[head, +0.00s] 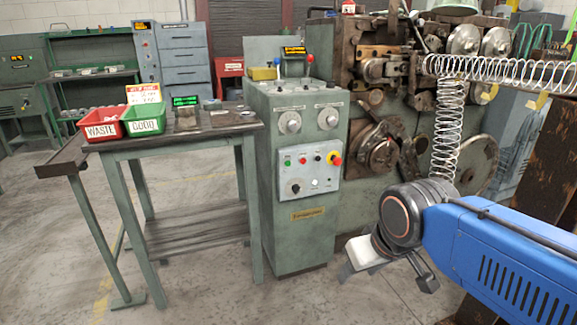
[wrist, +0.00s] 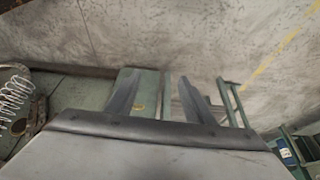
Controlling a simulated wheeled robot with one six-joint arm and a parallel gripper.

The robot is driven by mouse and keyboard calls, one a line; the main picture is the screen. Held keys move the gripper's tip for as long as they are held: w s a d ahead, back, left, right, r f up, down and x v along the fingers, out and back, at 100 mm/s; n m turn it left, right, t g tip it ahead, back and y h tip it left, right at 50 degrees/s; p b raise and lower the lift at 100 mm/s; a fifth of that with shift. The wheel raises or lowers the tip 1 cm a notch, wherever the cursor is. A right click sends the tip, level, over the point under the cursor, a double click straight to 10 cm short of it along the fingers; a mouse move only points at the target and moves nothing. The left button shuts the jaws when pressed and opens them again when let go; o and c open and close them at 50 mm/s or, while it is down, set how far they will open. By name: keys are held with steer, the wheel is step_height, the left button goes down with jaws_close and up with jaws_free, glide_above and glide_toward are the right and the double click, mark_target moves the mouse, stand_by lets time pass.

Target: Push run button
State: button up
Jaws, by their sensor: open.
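The grey-green control cabinet (head: 297,240) stands in the middle of the head view. Its light button panel (head: 314,175) faces forward, with a green button (head: 287,162), a small red button (head: 303,161) and a larger red knob on yellow (head: 335,159). The button labels are too small to read. My gripper (head: 387,278) is open and empty, low and to the right of the cabinet, apart from the panel. In the wrist view, its two fingers (wrist: 155,92) spread in front of the green cabinet (wrist: 150,88). The buttons are not visible there.
A table (head: 190,136) with a red waste bin (head: 100,125) and a green good bin (head: 144,121) stands left of the cabinet. The coiler machine (head: 375,140) and a long spring (head: 500,72) are on the right. Open floor (head: 215,290) lies in front.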

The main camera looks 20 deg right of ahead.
jaws_close()
stand_by(1.7)
